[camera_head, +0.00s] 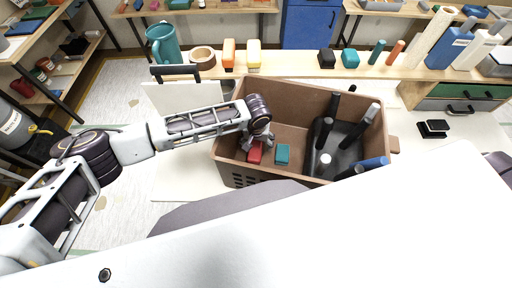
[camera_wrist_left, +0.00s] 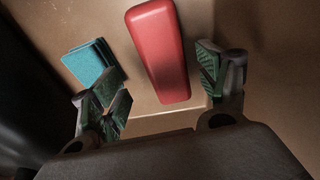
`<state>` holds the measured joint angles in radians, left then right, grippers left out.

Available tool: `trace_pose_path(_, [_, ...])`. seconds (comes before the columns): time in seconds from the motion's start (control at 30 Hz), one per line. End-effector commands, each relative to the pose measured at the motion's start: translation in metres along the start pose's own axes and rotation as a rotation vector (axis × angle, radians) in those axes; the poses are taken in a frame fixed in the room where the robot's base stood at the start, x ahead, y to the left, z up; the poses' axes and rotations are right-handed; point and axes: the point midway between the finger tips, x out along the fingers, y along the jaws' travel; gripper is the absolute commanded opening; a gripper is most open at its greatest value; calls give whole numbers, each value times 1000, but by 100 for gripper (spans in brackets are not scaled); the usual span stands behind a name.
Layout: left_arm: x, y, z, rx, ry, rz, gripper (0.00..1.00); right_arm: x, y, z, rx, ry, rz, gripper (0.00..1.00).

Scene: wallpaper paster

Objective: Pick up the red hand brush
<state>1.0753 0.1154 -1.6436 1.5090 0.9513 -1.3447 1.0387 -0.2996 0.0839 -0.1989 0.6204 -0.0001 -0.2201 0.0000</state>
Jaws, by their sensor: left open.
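The red hand brush (camera_head: 254,153) lies inside the brown crate (camera_head: 230,166), near its left side. In the left wrist view the red brush (camera_wrist_left: 158,50) is a rounded red block, its near end between the fingers. My left gripper (camera_head: 258,143) reaches down into the crate, just above the brush. In the left wrist view my left gripper (camera_wrist_left: 160,92) is open, one finger on each side of the brush, with gaps to both. My right gripper is not in view.
A teal block (camera_head: 282,154) lies close beside the brush, near one finger. Black-handled tools (camera_head: 355,125) and a blue-handled one fill the crate's right side. The crate walls surround the gripper. A shelf (camera_head: 290,71) with several items runs behind the crate.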

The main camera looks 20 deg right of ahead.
Motion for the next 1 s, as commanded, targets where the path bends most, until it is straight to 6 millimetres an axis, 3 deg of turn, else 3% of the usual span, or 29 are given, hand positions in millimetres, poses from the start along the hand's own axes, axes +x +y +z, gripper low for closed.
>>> trace_pose_path(0.37, [6,-1,-1,0,-1,-1,75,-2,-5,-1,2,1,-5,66])
trace_pose_path(0.8, [44,-6,-5,-1,-2,-1,75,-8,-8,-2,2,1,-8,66])
trace_pose_path(1.0, [52,-7,-5,-1,-1,0,75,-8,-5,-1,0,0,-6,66])
